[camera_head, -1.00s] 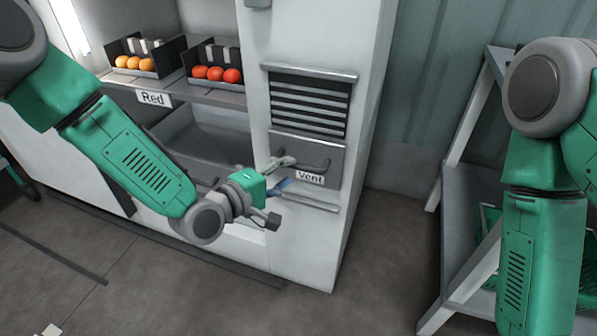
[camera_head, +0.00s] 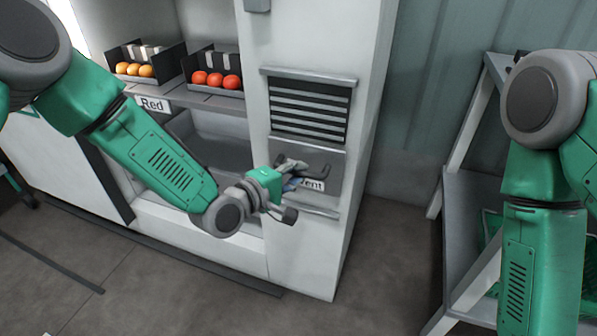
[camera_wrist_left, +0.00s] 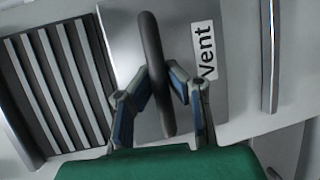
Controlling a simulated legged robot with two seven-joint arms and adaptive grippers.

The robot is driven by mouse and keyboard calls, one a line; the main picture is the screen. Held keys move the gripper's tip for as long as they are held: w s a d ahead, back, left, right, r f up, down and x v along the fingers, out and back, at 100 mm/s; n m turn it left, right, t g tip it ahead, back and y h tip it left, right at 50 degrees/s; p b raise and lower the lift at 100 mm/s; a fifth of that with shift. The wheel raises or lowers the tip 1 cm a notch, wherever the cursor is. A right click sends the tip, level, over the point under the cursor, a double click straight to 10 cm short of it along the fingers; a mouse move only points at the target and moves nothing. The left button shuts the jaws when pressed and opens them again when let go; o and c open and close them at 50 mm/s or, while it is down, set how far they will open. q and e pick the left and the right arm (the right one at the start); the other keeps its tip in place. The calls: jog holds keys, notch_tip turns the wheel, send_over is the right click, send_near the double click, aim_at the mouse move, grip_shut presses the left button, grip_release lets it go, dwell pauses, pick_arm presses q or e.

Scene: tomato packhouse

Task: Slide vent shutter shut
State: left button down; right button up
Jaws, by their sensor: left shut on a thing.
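The vent shutter (camera_head: 335,158) is a grey plate with a "Vent" label and a dark bar handle (camera_head: 317,172). It sits below the dark louvre slats (camera_head: 310,108), which are uncovered. In the left wrist view the shutter (camera_wrist_left: 190,105) lies beside the slats (camera_wrist_left: 60,85). My left gripper (camera_head: 297,174) is at the shutter's front. In the left wrist view its fingers (camera_wrist_left: 160,85) are on both sides of the handle (camera_wrist_left: 152,45), shut on it. The gripper partly hides the handle and label in the head view. My right arm is at the right; its gripper is out of view.
Rails run above (camera_head: 310,74) and below (camera_head: 315,210) the vent. To the left, a shelf (camera_head: 205,100) holds bins of orange and red tomatoes. A grey rack (camera_head: 465,190) with a green crate (camera_head: 490,228) stands at the right, near my right arm.

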pick_arm(q)
notch_tip(320, 180, up, 14)
jog(key=p, duration=1)
jog(key=shift+r, duration=0.25)
jog(key=c, duration=1.5)
grip_release()
jog(key=shift+c, duration=0.2)
jog(key=shift+s+a, duration=0.1)
jog(key=shift+a, duration=0.05)
jog(key=v, duration=1.2)
jog(key=shift+f, duration=0.1)
